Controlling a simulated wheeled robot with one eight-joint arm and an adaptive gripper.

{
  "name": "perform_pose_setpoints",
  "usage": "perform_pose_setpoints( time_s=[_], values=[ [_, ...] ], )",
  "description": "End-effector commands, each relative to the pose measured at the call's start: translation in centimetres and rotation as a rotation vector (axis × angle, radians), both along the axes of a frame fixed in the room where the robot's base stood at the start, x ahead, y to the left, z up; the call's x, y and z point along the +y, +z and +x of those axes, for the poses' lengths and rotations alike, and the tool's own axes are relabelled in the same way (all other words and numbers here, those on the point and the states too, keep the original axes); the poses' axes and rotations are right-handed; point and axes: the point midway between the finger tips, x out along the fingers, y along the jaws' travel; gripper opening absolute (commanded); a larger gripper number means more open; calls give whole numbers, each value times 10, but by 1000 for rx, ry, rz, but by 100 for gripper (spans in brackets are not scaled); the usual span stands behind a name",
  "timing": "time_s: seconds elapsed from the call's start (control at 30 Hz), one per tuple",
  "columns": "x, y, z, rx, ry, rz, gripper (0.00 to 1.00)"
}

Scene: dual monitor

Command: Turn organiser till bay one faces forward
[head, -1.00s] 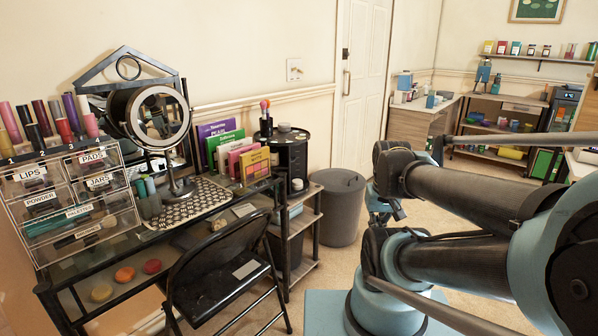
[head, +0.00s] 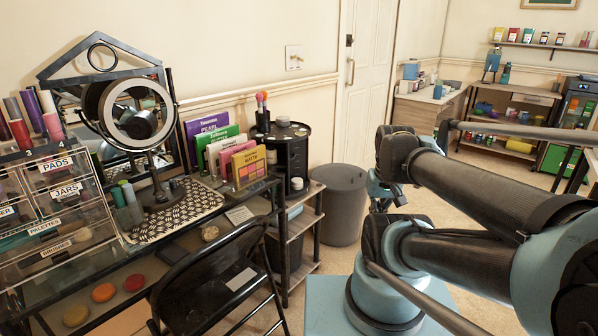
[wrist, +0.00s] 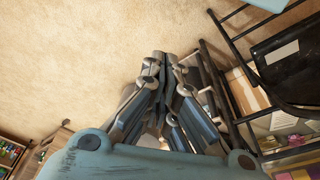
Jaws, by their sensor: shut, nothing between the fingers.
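The black round organiser (head: 288,160) stands on the shelf unit right of the vanity table, in the head view. It has a round top with small jars and brushes on it, and open bays in its side. No bay number can be read. My gripper (wrist: 165,62) shows in the wrist view, its fingers together and empty, above bare carpet. It is well apart from the organiser, which I cannot make out in the wrist view.
A vanity table (head: 110,275) with a round mirror (head: 137,112), palettes (head: 250,167) and clear drawers (head: 60,205) stands at left. A black chair (head: 215,265) is in front. A grey bin (head: 338,205) stands right of the shelf unit. Carpet lies open between bin and desk.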

Motion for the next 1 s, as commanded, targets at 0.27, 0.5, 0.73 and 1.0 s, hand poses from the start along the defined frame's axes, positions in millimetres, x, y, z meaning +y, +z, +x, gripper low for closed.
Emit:
perform_pose_setpoints(
  time_s=[0.27, 0.5, 0.73, 1.0],
  values=[
    [20, 32, 41, 45, -182, 124, 0],
    [42, 56, 89, 110, -381, 255, 0],
    [62, 71, 140, 191, -567, 370, 0],
    [82, 77, 204, 306, -779, 490, 0]
  ],
)
